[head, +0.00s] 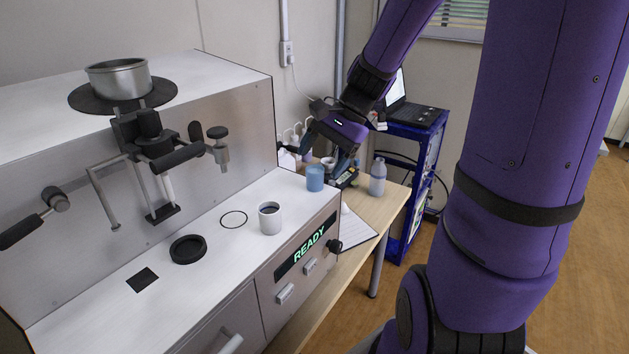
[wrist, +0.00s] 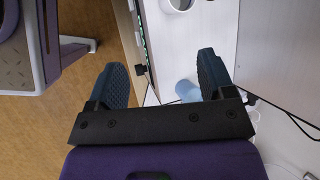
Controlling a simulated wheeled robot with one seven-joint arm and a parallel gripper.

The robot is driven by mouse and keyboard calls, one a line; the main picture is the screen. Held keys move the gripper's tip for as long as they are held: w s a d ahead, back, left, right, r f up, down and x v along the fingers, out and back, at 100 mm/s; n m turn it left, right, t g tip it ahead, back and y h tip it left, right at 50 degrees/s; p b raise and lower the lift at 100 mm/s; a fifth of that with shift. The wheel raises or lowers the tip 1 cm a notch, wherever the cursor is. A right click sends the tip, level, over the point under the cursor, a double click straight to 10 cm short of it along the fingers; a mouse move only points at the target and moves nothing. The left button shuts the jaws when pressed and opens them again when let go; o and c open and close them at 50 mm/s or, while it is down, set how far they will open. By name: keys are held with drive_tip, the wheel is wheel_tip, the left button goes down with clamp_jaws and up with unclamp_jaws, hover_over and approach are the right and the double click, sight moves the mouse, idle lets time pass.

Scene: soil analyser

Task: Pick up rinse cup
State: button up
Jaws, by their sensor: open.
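No label marks a cup as the rinse cup. A light blue cup (head: 315,177) stands upright at the right end of the analyser. A white cup (head: 270,219) with dark contents stands on the analyser's white ledge, beside a thin black ring mark. My gripper (head: 326,154) is open and empty, just above and behind the blue cup in the head view. In the wrist view, my gripper (wrist: 162,66) shows its fingers wide apart. The blue cup (wrist: 187,90) appears below, nearer the right finger and partly hidden. The white cup (wrist: 178,5) shows at the top edge.
The analyser's tall metal housing (head: 240,130) rises along the left. A black ring-shaped holder (head: 188,249) lies on its ledge. A bottle (head: 377,177) stands on the wooden table (head: 383,210). A blue cart (head: 412,130) with a laptop is behind.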

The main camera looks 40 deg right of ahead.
drive_tip(key=w+d+f+m+t+y, duration=0.2)
drive_tip(key=w+d+f+m+y, duration=0.15)
drive_tip(key=d+f+m, duration=0.2)
drive_tip(key=m+t, duration=0.5)
drive_tip(key=m, duration=0.2)
approach(314, 178)
drive_tip(key=shift+y, duration=0.45)
drive_tip(key=w+a+f, duration=0.1)
drive_tip(key=w+f, duration=0.1)
drive_tip(key=w+a+f, duration=0.1)
drive_tip(key=w+a, duration=0.1)
drive_tip(key=w, duration=0.1)
drive_tip(key=w+a+f, duration=0.2)
drive_tip(key=shift+w+a+f, duration=0.2)
drive_tip(key=shift+w+f, duration=0.15)
drive_tip(key=shift+w, duration=0.05)
drive_tip(key=shift+c, duration=0.2)
drive_tip(key=c, duration=1)
